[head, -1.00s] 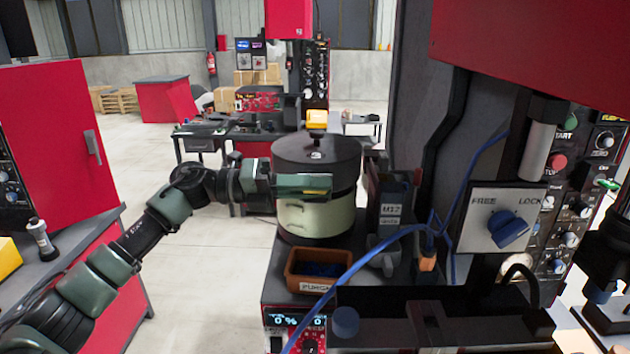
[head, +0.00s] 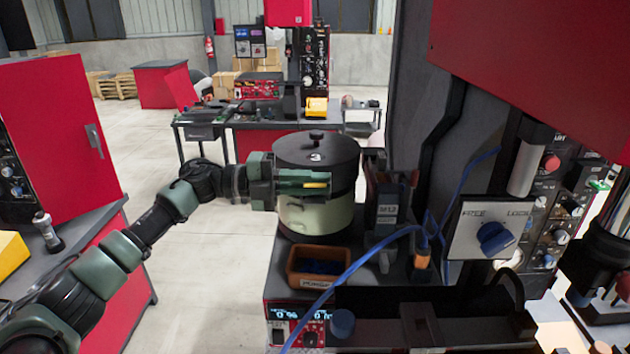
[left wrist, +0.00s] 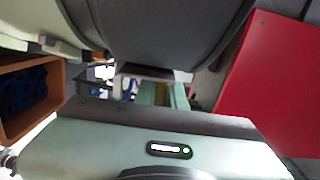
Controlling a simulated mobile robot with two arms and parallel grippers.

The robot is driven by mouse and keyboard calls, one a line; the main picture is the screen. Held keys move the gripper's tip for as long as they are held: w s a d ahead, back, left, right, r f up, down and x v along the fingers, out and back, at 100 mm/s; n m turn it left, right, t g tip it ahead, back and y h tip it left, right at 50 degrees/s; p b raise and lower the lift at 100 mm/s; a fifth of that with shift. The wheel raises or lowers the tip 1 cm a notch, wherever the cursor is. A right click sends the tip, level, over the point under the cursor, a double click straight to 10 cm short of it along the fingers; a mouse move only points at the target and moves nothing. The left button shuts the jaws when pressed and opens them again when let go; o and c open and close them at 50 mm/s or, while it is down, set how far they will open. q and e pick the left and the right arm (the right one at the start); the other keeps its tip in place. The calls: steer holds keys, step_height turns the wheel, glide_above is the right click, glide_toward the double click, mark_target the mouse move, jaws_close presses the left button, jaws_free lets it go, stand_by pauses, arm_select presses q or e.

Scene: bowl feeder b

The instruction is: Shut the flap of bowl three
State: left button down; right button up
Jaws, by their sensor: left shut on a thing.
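Bowl three is a round drum with a pale cream body (head: 315,215) and a dark lid-like flap (head: 318,152) marked 3, with a knob on top. The flap looks level over the body; whether it is fully closed I cannot tell. My left gripper (head: 305,183) reaches in from the left at the front of the flap, at the height of its lower edge. It is shut on what looks like the flap's edge or tab, mostly hidden by the jaws. The flap's dark side (left wrist: 165,30) fills the top of the left wrist view.
An orange bin (head: 318,282) with blue parts stands in front of the bowl. A dark holder marked M12 (head: 388,200) stands close at its right. A blue cable (head: 365,262) crosses in front. A FREE/LOCK switch panel (head: 494,228) is further right. Open floor lies left.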

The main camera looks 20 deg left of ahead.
arm_select(q)
steer(key=shift+r, duration=0.1)
steer(key=c, duration=1.5)
jaws_free()
steer(key=shift+w+a, duration=0.1)
steer(key=shift+a+f+b, duration=0.25)
steer(key=shift+a+b, duration=0.15)
steer(key=shift+a, duration=0.1)
steer(key=b+v, duration=0.3)
steer(key=v, duration=0.4)
steer(key=shift+d+r, duration=0.1)
steer(key=shift+r, duration=0.1)
